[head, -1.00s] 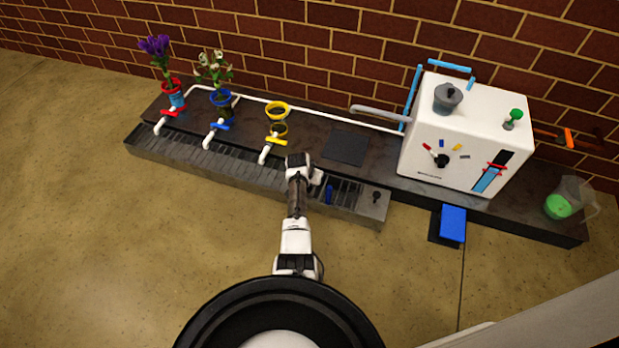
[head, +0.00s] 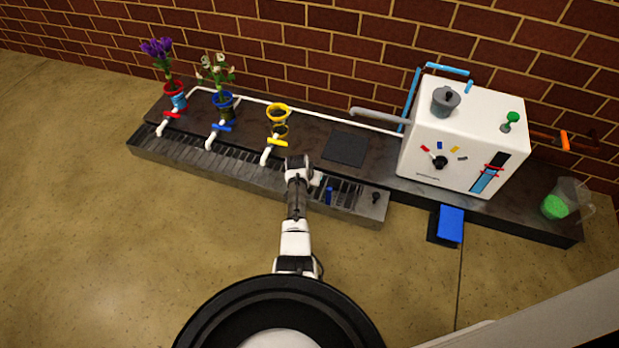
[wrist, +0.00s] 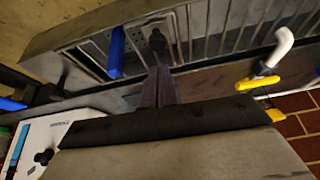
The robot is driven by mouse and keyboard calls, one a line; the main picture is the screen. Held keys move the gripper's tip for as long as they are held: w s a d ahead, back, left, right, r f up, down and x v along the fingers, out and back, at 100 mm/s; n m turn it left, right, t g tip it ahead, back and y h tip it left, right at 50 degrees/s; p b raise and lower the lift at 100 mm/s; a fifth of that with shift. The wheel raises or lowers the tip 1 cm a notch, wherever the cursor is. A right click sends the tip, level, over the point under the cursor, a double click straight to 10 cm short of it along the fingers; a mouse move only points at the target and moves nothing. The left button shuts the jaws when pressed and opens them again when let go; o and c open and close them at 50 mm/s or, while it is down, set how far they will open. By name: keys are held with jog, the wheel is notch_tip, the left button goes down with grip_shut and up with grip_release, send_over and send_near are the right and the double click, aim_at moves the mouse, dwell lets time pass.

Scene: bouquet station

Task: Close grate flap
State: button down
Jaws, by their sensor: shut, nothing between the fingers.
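The long grey grate (head: 220,161) runs along the front of the dark counter. Near its right end an upright blue handle (head: 329,196) stands at a slotted, flap-like section; the handle also shows in the wrist view (wrist: 116,52). I cannot tell how far the flap is raised. My gripper (wrist: 158,80) is shut and empty, with its tips beside the grate's edge, right of and below the blue handle in that view. A dark peg (wrist: 157,40) stands just beyond the tips. In the head view my wrist hides part of the grate, and the fingertips are not clear.
A white machine (head: 465,135) stands on the counter to the right, with a blue pedal (head: 451,224) on the floor in front. Red, blue and yellow (head: 273,143) taps stand at the counter's front left. A black knob (head: 375,198) sits at the grate's right end.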

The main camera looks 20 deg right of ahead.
jog(key=p+v, duration=1.1)
jog(key=p, duration=0.1)
jog(key=shift+s+r, duration=0.2)
jog(key=shift+r, duration=0.1)
jog(key=shift+a, duration=0.15)
